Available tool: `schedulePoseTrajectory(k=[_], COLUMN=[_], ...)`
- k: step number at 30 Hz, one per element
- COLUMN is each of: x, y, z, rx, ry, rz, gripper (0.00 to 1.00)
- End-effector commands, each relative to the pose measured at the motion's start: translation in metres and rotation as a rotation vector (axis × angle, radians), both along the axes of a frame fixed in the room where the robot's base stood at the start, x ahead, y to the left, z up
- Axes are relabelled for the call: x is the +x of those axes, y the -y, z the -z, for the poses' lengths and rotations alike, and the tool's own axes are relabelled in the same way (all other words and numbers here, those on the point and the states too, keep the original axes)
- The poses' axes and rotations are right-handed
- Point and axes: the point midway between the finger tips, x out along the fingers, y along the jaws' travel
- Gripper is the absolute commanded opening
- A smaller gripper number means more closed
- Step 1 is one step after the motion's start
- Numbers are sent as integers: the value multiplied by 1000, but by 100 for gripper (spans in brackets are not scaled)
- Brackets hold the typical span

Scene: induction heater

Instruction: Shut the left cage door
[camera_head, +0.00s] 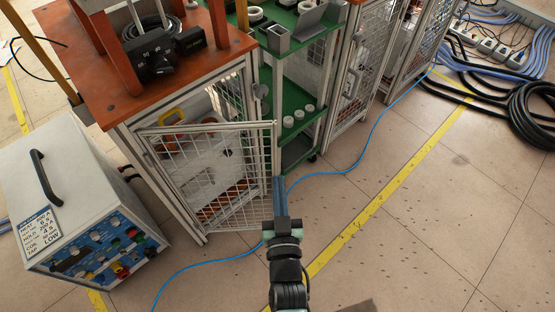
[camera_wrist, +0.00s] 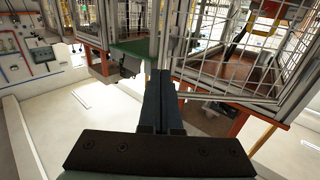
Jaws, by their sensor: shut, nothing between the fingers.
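The left cage door (camera_head: 212,165) is a metal-framed wire mesh panel on the orange-topped cage (camera_head: 186,50). It stands ajar, attached at its left side, with its free right edge swung out from the cage front. My gripper (camera_head: 279,182) is shut and empty, its dark fingers at the lower part of the door's free edge. In the wrist view the shut fingers (camera_wrist: 158,78) point at the door's frame, and the mesh (camera_wrist: 225,62) lies just to their right. I cannot tell whether they touch the door.
A grey power unit (camera_head: 80,200) with a handle stands on the floor at left. A green shelf cart (camera_head: 300,50) is beside the cage. More mesh doors (camera_head: 352,75) stand further right. A blue cable (camera_head: 355,160) crosses the floor.

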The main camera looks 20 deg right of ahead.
Motion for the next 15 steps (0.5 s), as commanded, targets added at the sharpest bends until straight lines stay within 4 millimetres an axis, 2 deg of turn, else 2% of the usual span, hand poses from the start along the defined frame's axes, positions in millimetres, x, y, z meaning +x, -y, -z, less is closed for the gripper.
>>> schedulePoseTrajectory(k=[1, 6, 15], x=[12, 41, 68], y=[3, 13, 22], z=[0, 1, 0], rx=[-1, -2, 0], ry=[5, 3, 1], rz=[-1, -1, -1], gripper=[0, 0, 0])
